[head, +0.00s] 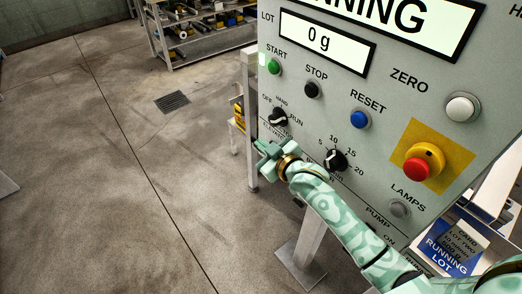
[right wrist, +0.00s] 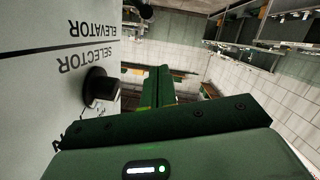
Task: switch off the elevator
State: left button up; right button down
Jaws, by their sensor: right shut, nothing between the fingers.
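The grey control panel (head: 335,95) fills the right of the head view. A black rotary knob (head: 279,117) there has OFF, HAND and RUN around it, with partly hidden ELEVATOR lettering below. I cannot tell which position it points to. My right gripper (head: 262,151) is shut and empty, just below and left of this knob, apart from it. In the right wrist view its green fingers (right wrist: 160,88) point away beside the panel. A black knob (right wrist: 100,88) is left of them, near upside-down SELECTOR and ELEVATOR lettering. My left gripper is out of view.
The panel also holds a green START button (head: 274,66), black STOP (head: 313,89), blue RESET (head: 360,119), a numbered dial (head: 335,160) and a red mushroom button (head: 418,169). A shelf (head: 200,30) stands behind. The floor at left is clear.

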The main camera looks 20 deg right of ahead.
jog(key=w+f, duration=0.1)
jog(key=w+f+b, duration=0.1)
jog(key=f, duration=0.1)
jog(key=w+f+b, duration=0.1)
jog(key=shift+w+d+f, duration=0.15)
jog(key=shift+d+f, duration=0.05)
jog(key=shift+d, duration=0.15)
jog(key=shift+a+f+n, duration=0.2)
jog(key=shift+n, duration=0.1)
